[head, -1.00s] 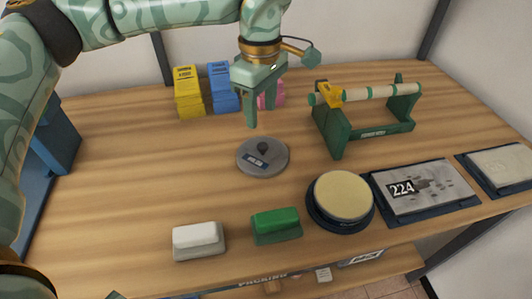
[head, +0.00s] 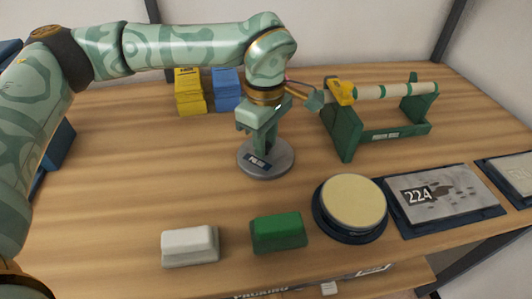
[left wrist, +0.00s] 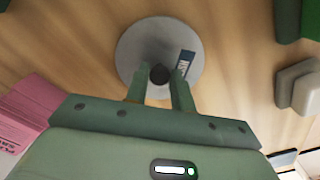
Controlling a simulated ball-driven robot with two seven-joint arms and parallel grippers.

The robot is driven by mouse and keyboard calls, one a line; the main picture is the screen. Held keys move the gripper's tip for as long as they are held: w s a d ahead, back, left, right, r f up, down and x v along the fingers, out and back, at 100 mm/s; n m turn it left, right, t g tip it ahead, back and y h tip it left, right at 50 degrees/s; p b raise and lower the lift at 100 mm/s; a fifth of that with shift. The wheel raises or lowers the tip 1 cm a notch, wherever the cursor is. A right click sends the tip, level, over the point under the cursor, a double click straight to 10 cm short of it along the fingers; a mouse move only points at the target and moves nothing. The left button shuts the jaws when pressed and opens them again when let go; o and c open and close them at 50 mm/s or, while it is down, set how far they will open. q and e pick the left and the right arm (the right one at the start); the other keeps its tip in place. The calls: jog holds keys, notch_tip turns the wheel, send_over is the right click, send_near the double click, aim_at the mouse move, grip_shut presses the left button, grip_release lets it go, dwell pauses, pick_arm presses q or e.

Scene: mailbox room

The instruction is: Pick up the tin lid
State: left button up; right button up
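The tin lid (head: 281,163) is a round grey disc lying flat on the wooden table, with a dark label. In the left wrist view the lid (left wrist: 135,45) shows its dark round knob (left wrist: 159,73) in the middle. My left gripper (head: 262,150) points down over the lid, its fingers hiding the knob in the head view. In the left wrist view its two fingers (left wrist: 158,82) are apart, one on each side of the knob, with no clear grip on it. My right gripper is not in view.
A green stand with a paper roll (head: 385,91) is right of the lid. A round cream-topped pad (head: 353,200), a green block (head: 279,232) and a white block (head: 190,245) lie in front. Yellow (head: 189,92) and blue (head: 226,91) stacks stand behind.

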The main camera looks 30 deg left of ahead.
pick_arm(q)
grip_shut()
